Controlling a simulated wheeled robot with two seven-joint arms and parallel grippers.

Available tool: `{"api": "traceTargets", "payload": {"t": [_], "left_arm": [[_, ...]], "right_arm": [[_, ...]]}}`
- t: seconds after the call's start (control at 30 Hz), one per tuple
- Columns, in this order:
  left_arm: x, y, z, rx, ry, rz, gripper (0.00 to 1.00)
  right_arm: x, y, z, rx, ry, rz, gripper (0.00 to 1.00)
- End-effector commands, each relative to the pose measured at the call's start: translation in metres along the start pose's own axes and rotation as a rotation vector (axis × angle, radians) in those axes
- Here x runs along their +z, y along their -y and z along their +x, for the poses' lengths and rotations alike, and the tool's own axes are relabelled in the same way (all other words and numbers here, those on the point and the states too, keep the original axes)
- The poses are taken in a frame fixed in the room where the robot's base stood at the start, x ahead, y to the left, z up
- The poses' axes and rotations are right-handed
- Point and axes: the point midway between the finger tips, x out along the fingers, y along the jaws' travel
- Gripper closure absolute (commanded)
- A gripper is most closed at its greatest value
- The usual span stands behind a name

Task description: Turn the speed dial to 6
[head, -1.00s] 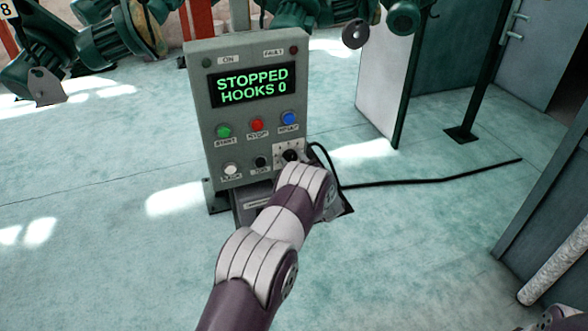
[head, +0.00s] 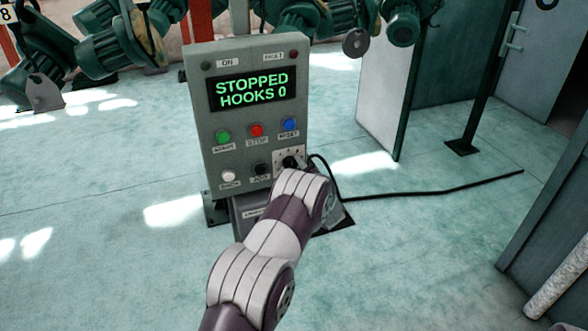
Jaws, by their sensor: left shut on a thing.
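The grey control panel (head: 205,135) stands upright, its green display (head: 252,90) reading "STOPPED HOOKS 0". The speed dial's pale scale plate (head: 281,156) is at the panel's lower right, below the blue button. Its numbers are too small to read, and the knob's setting cannot be told. My left gripper (head: 291,163) is at the dial, shut on its dark knob; my wrist hides most of the fingers and the lower part of the dial. My right gripper is out of view.
Green start (head: 223,136), red stop (head: 257,130) and blue reset (head: 290,124) buttons sit above the dial. A white button (head: 229,176) and a black one (head: 261,169) lie left of it. A black cable (head: 440,191) runs right across open floor.

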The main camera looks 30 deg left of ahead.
Motion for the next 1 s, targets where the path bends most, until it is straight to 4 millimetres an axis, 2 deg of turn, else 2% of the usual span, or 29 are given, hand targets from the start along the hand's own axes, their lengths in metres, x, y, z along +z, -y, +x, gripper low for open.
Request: {"api": "traceTargets", "payload": {"t": [0.03, 0.07, 0.1, 0.37, 0.47, 0.57, 0.8, 1.0], "left_arm": [[0.001, 0.001, 0.0, -0.002, 0.001, 0.001, 0.48], [0.001, 0.001, 0.0, -0.002, 0.001, 0.001, 0.38], [0.001, 0.001, 0.0, -0.001, 0.001, 0.001, 0.32], [0.0, 0.0, -0.001, 0.0, 0.001, 0.001, 0.32], [0.001, 0.0, -0.006, 0.001, 0.001, 0.0, 0.32], [0.003, 0.001, -0.023, 0.002, 0.002, 0.0, 0.32], [0.005, 0.002, -0.088, 0.003, 0.003, 0.001, 0.32], [0.002, 0.001, -0.121, 0.001, 0.001, 0.001, 0.32]], "right_arm": [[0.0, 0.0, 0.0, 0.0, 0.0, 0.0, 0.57], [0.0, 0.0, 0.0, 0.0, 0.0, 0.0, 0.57], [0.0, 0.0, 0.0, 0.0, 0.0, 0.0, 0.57], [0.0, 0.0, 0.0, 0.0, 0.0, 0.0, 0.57], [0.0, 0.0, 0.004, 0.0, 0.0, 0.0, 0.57], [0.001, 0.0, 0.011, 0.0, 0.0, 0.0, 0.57], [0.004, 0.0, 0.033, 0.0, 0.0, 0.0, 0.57], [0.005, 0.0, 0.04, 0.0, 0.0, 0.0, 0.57]]}}
